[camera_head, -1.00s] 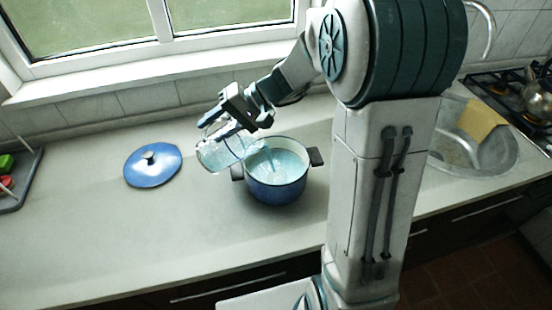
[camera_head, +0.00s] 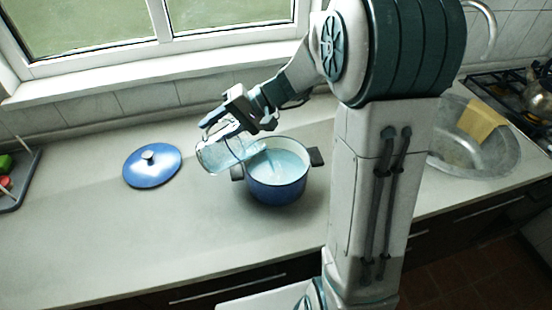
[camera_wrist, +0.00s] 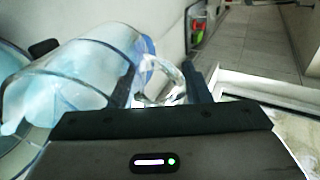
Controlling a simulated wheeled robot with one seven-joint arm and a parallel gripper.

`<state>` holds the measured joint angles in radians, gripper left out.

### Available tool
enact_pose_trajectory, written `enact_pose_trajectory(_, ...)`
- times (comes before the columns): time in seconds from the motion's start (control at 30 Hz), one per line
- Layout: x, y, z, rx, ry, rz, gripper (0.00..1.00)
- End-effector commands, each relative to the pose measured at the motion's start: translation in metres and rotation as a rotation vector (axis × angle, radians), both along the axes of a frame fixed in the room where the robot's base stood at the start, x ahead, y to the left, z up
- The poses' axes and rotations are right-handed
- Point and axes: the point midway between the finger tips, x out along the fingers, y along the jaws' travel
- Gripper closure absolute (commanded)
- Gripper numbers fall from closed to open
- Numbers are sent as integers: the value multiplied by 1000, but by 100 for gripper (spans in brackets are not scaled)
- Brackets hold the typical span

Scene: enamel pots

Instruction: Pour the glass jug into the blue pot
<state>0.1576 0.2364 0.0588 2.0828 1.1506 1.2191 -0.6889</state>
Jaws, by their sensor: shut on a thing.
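The blue pot (camera_head: 277,186) stands on the counter with its lid off, its white inside holding pale blue liquid. The clear glass jug (camera_head: 217,155) is tilted far over at the pot's left rim, its mouth toward the pot. In the wrist view the jug (camera_wrist: 75,78) lies on its side with pale blue liquid in it. My gripper (camera_head: 228,122) is shut on the jug, at its handle (camera_wrist: 163,82) as the wrist view shows. No clear falling stream shows in the head view now. The fingertips are partly hidden.
The blue lid (camera_head: 152,167) lies on the counter left of the pot. A grey tray (camera_head: 22,190) with small coloured items is at the far left. A sink (camera_head: 470,150) with a yellow cloth (camera_head: 480,121) is at the right. The front left counter is clear.

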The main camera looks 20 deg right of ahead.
Motion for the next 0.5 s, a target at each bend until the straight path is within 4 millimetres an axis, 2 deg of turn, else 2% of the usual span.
enact_pose_trajectory(0.5, 0, -2, -2, 30, -4, -1, 100)
